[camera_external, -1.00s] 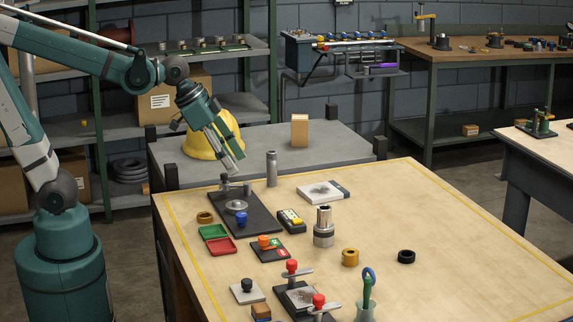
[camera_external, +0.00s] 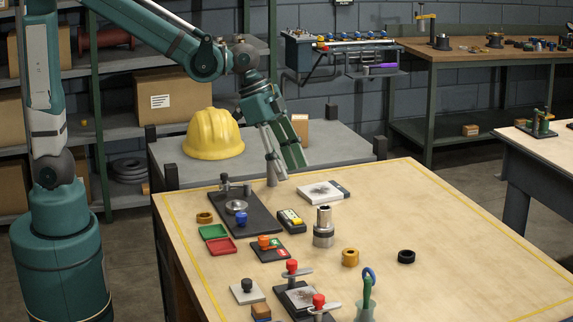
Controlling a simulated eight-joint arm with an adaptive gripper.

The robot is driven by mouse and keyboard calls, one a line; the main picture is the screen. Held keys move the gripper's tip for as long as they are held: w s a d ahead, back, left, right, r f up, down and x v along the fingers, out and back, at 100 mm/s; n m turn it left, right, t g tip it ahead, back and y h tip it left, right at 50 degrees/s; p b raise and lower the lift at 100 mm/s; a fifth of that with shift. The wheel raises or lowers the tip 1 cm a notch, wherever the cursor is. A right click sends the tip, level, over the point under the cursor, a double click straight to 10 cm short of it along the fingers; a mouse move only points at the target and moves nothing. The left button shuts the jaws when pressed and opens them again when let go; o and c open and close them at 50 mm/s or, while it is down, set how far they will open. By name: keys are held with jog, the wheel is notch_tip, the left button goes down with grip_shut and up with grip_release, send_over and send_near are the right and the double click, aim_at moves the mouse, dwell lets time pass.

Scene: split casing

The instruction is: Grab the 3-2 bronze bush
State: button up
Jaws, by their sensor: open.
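A golden bronze ring-shaped bush (camera_external: 350,257) lies on the wooden table, right of centre near the front. A second, darker bronze ring (camera_external: 205,217) lies at the table's left side. No marking can be read on either, so I cannot tell which is the 3-2 bush. My gripper (camera_external: 287,172) is open and empty, with its fingers pointing down over the table's back edge. It is well behind and above both rings, and its fingers partly cover a grey post.
A steel stepped cylinder (camera_external: 323,228) stands just behind the golden bush, and a black ring (camera_external: 406,256) lies to its right. Clamp fixtures with red knobs (camera_external: 319,301) are at the front. A black plate fixture (camera_external: 262,226) is at the left. The table's right side is clear.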

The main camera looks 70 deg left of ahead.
jog(key=w+d+f+m+g+p, duration=0.25)
jog(key=w+d+p, duration=0.2)
jog(key=d, duration=0.55)
jog(key=m+h+p, duration=0.1)
jog(key=m+p, duration=0.3)
send_near(352, 264)
jog(key=a, duration=0.2)
jog(key=shift+w+r+g, duration=0.25)
jog(key=shift+w+r, duration=0.1)
jog(key=shift+w, duration=0.05)
jog(key=shift+x, duration=1.25)
jog(key=shift+p+x, duration=0.3)
jog(key=shift+x, duration=2.3)
jog(key=shift+d, duration=0.1)
jog(key=shift+c, duration=0.2)
